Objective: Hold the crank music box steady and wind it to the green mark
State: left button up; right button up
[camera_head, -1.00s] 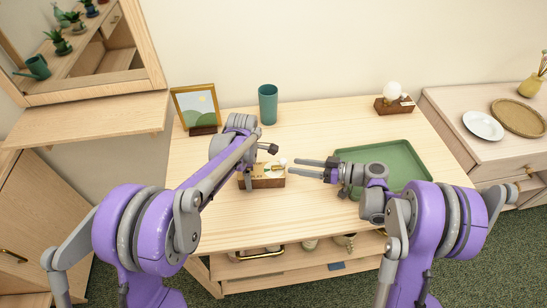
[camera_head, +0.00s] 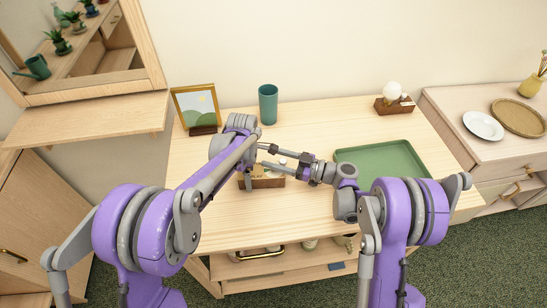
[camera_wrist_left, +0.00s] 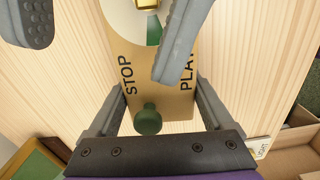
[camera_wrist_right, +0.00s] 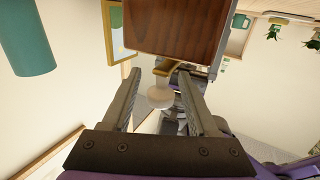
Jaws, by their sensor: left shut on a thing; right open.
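The music box (camera_head: 268,183) is a small brown wooden box with a tan top on the desk. In the left wrist view its tan panel (camera_wrist_left: 165,90) reads STOP and PLAY beside a green knob (camera_wrist_left: 148,120). A green mark (camera_wrist_left: 152,32) lies on a pale dial, with brass crank metal (camera_wrist_left: 147,4) above it. My left gripper (camera_wrist_left: 160,95) is shut on the box, one finger along each side. My right gripper (camera_wrist_right: 160,78) is open, its fingers either side of the crank's pale knob (camera_wrist_right: 160,97); contact is unclear. The brass crank arm (camera_wrist_right: 172,68) shows behind.
A green tray (camera_head: 385,160) lies right of the box. A teal cup (camera_head: 268,104), a framed picture (camera_head: 196,106) and a wooden block with a white globe (camera_head: 393,104) stand along the back. The desk front is clear.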

jog(key=shift+c, duration=0.3)
grip_shut()
jog(key=shift+a+n+g, duration=0.1)
jog(key=shift+n+g, duration=0.2)
jog(key=shift+g, duration=0.2)
jog(key=n+g, duration=0.3)
jog(key=g, duration=0.2)
jog(key=shift+a+y, duration=0.15)
jog(key=shift+y, duration=0.25)
jog(key=shift+s+a+n+g+h, duration=0.1)
jog(key=shift+n+g+h, duration=0.15)
jog(key=shift+n+g, duration=0.9)
jog(key=shift+a+n+g+h, duration=0.1)
jog(key=shift+n+g+h, duration=0.15)
jog(key=shift+n+g, duration=0.9)
jog(key=shift+g, duration=0.7)
